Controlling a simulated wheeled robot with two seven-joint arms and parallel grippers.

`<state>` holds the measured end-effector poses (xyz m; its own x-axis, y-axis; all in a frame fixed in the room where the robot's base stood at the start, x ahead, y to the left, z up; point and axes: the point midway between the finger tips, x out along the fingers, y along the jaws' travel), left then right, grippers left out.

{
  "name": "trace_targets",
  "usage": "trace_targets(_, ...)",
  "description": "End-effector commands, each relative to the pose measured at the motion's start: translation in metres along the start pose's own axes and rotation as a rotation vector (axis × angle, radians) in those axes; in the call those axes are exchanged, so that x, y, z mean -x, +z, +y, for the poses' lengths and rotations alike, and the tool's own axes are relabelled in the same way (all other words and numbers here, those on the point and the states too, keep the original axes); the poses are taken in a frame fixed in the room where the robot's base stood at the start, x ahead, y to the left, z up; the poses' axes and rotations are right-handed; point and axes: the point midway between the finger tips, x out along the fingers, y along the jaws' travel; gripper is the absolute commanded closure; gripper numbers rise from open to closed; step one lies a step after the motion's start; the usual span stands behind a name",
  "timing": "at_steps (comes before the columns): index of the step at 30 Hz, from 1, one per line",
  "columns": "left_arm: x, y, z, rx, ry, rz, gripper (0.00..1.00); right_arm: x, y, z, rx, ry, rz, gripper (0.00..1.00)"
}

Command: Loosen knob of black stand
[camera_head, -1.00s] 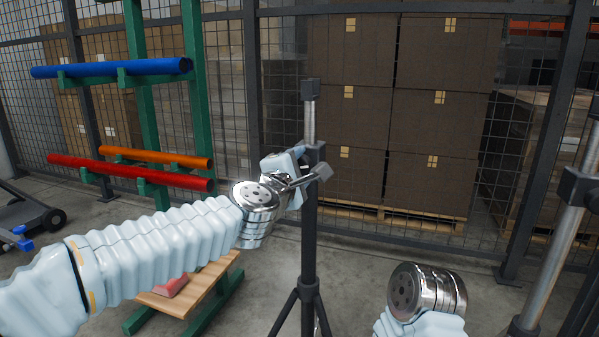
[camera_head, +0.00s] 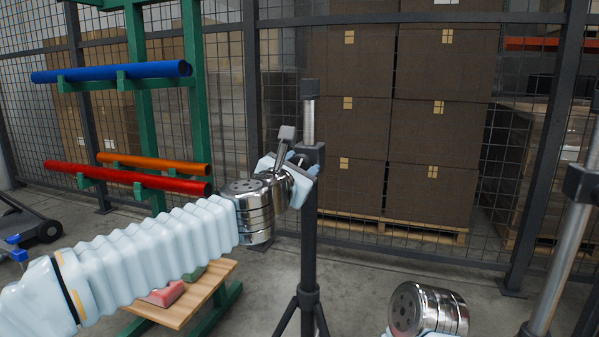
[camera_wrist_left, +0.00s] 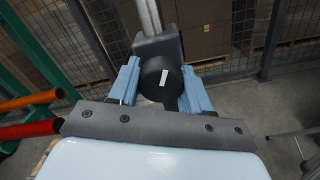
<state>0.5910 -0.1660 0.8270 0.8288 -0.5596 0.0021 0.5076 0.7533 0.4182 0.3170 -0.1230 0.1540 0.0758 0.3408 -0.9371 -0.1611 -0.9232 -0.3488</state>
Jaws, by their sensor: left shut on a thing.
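The black stand (camera_head: 309,232) stands upright near the middle of the head view, with a bare metal tube (camera_head: 309,120) above its black collar. My left gripper (camera_head: 303,168) is at the collar, reaching in from the left. In the left wrist view, the stand's round black knob (camera_wrist_left: 157,78), with a short white mark on its face, sits between the two light-blue fingers. The left gripper is shut on this knob. In the head view the fingers mostly hide the knob. Only the silver wrist of my right arm shows at lower right; its gripper is out of view.
A second stand (camera_head: 560,265) with a metal tube is at the right. A green rack holds a blue tube (camera_head: 110,71), an orange tube (camera_head: 150,163) and a red tube (camera_head: 125,178). A mesh fence and stacked brown boxes (camera_head: 430,150) are behind the stand.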

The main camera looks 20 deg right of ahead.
Motion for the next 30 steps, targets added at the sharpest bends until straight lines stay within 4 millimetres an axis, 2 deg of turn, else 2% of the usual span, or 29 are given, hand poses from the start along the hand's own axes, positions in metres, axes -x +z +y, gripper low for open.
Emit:
trace_targets(1,-0.0012,-0.0064,-0.0001,0.022,0.002,0.009,0.82,-0.0027,0.0,0.0011,0.0,0.0,0.0,0.57)
trace_targets(9,-0.0013,-0.0059,-0.001,0.103,0.001,0.009,0.82,-0.0056,-0.0002,0.0021,0.0,0.0,0.001,0.57)
trace_targets(24,-0.0016,-0.0067,-0.0022,0.117,-0.001,0.011,0.82,-0.006,-0.0002,0.0023,0.0,0.0,0.001,0.57)
trace_targets(25,-0.0015,-0.0067,-0.0022,0.117,-0.001,0.011,0.47,-0.006,-0.0002,0.0023,0.0,0.0,0.001,0.57)
trace_targets(28,-0.0013,-0.0056,-0.0022,0.117,-0.002,0.009,0.32,-0.0059,-0.0001,0.0022,0.0,0.0,0.001,0.57)
trace_targets(30,-0.0011,-0.0045,-0.002,0.117,-0.001,0.007,0.29,-0.0058,-0.0001,0.0022,0.0,0.0,0.001,0.57)
